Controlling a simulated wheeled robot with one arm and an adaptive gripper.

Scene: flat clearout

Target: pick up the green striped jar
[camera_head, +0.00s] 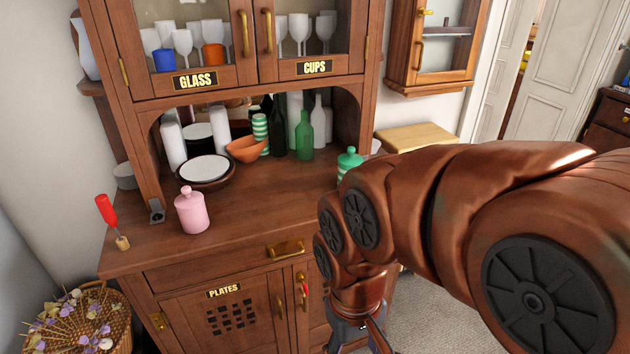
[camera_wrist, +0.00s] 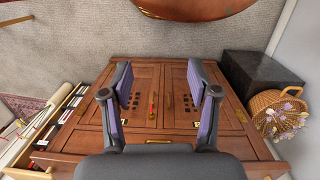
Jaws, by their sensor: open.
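The green striped jar (camera_head: 348,161), with a green knobbed lid, stands at the right end of the wooden cabinet's counter (camera_head: 262,205). My arm hides its lower part. It does not show in the wrist view. My gripper (camera_wrist: 160,100) is open and empty, its two purple-padded fingers spread in front of the cabinet's lower doors.
A pink jar (camera_head: 190,210) and a red-handled tool (camera_head: 106,212) stand on the counter's left. Behind are stacked plates (camera_head: 205,169), an orange bowl (camera_head: 246,149), a green bottle (camera_head: 305,136) and a green-white striped piece (camera_head: 260,131). A flower basket (camera_wrist: 279,115) stands on the floor.

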